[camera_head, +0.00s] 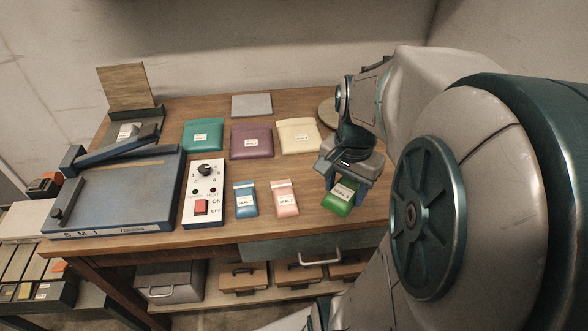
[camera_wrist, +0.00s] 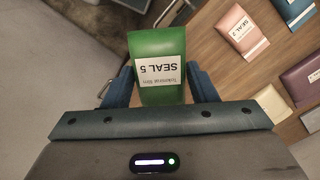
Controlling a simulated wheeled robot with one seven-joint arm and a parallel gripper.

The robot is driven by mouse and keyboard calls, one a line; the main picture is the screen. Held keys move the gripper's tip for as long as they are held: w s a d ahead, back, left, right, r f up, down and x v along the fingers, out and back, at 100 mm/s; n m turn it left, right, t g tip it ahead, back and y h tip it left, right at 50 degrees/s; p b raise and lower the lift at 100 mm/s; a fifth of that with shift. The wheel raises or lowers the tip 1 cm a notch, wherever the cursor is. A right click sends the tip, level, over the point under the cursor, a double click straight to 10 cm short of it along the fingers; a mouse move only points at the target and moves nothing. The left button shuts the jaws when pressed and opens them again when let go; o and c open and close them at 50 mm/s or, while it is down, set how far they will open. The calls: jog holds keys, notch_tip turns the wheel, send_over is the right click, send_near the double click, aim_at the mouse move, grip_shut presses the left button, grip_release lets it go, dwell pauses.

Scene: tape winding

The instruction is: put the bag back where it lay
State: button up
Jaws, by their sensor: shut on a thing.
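The green bag (camera_head: 335,206) is in my gripper (camera_head: 345,180), near the right front edge of the table in the head view. In the wrist view the same green bag (camera_wrist: 157,42) sits between the two blue fingers of my gripper (camera_wrist: 160,88), its white label reading "SEAL 5" upside down. The gripper is shut on it. The bag seems held at or just above the tabletop; I cannot tell whether it touches. Its far end is hidden by the gripper in the head view.
A blue bag (camera_head: 246,200) and a pink bag (camera_head: 285,199) lie left of the gripper. Teal (camera_head: 203,133), purple (camera_head: 251,143) and cream (camera_head: 299,135) pouches lie behind. Bare wood shows right of the pink bag.

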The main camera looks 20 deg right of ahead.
jog(key=w+f, duration=0.3)
jog(key=w+a+f+p, duration=0.1)
jog(key=w+f, duration=0.3)
jog(key=w+a+f, duration=0.1)
jog(key=w+f, duration=0.2)
jog(key=w, duration=0.1)
jog(key=shift+w+f+p, duration=0.2)
jog(key=shift+f+p, duration=0.1)
jog(key=shift+f, duration=0.1)
jog(key=shift+f+b, duration=0.5)
jog(key=shift+f, duration=0.05)
jog(key=o, duration=1)
jog(key=shift+o, duration=0.2)
jog(key=shift+r, duration=0.1)
